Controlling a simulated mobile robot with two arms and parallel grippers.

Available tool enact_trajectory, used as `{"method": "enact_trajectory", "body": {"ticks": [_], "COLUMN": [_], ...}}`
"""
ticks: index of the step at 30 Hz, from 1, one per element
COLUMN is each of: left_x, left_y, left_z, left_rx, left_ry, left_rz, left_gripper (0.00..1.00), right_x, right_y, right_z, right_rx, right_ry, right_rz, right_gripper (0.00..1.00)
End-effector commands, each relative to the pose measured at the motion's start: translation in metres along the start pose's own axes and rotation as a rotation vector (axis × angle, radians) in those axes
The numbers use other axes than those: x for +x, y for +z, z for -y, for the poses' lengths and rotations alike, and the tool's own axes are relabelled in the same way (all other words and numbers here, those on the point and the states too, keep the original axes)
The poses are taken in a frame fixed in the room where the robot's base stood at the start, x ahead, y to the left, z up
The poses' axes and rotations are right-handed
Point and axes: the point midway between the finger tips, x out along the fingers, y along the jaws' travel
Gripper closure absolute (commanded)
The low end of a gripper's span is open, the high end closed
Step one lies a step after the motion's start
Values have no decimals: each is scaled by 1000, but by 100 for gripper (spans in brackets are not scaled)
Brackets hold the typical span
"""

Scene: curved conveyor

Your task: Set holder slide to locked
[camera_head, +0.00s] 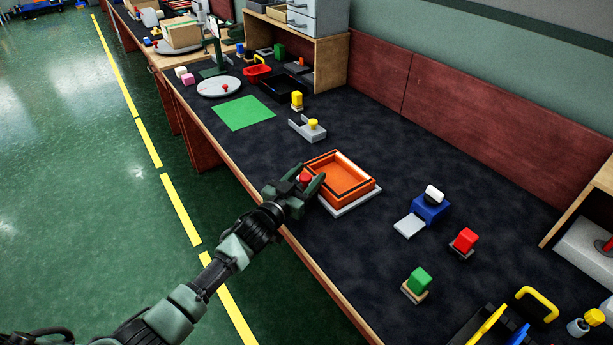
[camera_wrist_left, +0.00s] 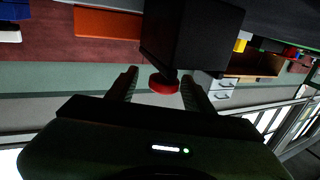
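An orange open tray (camera_head: 345,178) sits on a pale base plate (camera_head: 352,203) near the table's front edge. A red knob (camera_head: 305,178) shows at its left side, between the fingers of my left gripper (camera_head: 309,176). In the left wrist view, the red knob (camera_wrist_left: 163,84) is between the two spread fingers, with a gap on each side. A dark block (camera_wrist_left: 190,35) stands by the knob, and part of an orange thing (camera_wrist_left: 108,22) shows beyond. The gripper hides the knob's mount, and no locked marking can be read. My right gripper is not in view.
A grey bracket with a yellow knob (camera_head: 313,124) and a green mat (camera_head: 243,113) lie farther back. A blue holder (camera_head: 431,208), a red block (camera_head: 465,240) and a green block (camera_head: 418,281) stand to the right. Dark tabletop between the tray and the back panel is clear.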

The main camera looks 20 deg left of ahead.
Motion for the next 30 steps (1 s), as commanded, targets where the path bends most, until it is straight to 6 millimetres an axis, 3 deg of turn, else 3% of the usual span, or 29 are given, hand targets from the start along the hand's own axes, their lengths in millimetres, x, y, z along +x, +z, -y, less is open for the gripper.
{"method": "enact_trajectory", "body": {"ticks": [8,21,30], "left_x": [-8,-72,-77], "left_y": [2,1,0], "left_z": [0,-1,-1], "left_rx": [1,1,1], "left_ry": [-1,1,1], "left_rz": [3,3,1], "left_gripper": [48,48,48], "right_x": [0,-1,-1], "right_y": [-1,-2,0], "right_z": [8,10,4], "right_rx": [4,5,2], "right_ry": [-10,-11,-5], "right_rz": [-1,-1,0], "right_gripper": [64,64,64]}}
